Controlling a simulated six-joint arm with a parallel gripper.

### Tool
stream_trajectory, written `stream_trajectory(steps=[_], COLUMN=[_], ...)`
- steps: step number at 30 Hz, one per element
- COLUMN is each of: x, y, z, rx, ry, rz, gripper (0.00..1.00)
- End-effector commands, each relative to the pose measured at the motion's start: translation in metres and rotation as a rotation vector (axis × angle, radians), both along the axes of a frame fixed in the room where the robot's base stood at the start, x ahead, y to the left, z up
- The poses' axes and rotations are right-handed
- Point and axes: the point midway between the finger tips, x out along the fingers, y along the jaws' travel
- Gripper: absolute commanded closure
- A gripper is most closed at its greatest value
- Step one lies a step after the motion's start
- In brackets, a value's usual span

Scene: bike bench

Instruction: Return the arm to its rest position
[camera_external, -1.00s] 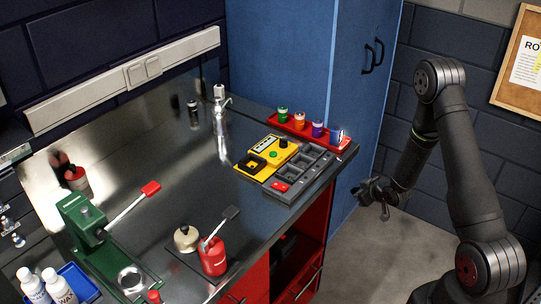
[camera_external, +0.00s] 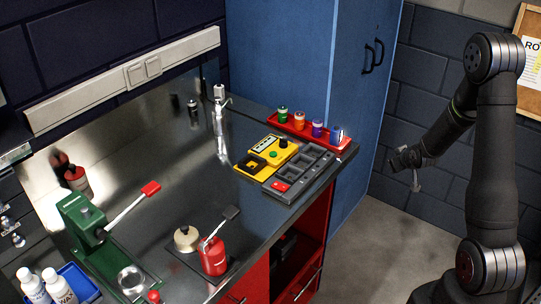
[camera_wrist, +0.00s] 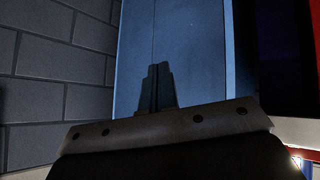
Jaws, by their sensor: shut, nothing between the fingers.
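My gripper (camera_external: 415,180) hangs in the air to the right of the bench, in front of the dark brick wall and clear of everything. It is shut and empty. In the wrist view its fingers (camera_wrist: 157,88) are together, pointing toward the blue cabinet (camera_wrist: 190,45). My arm stands at the right, its upper link nearly upright and its forearm slanting down to the left.
The steel bench (camera_external: 170,142) carries a yellow device (camera_external: 266,153), a grey tray (camera_external: 312,171), a red rack (camera_external: 345,144) with several small containers, a red can (camera_external: 213,257) and a green press (camera_external: 80,218). The blue cabinet (camera_external: 300,60) stands behind. Floor space between bench and arm is free.

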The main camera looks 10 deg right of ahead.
Motion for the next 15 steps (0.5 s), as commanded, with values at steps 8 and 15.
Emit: stream_trajectory(steps=[8,15], x=[-0.011,-0.016], y=[-0.023,-0.029], z=[0.027,0.035], rx=[0.007,0.011], ry=[0.026,0.037], rz=[-0.077,-0.103], gripper=[1.00,1.00])
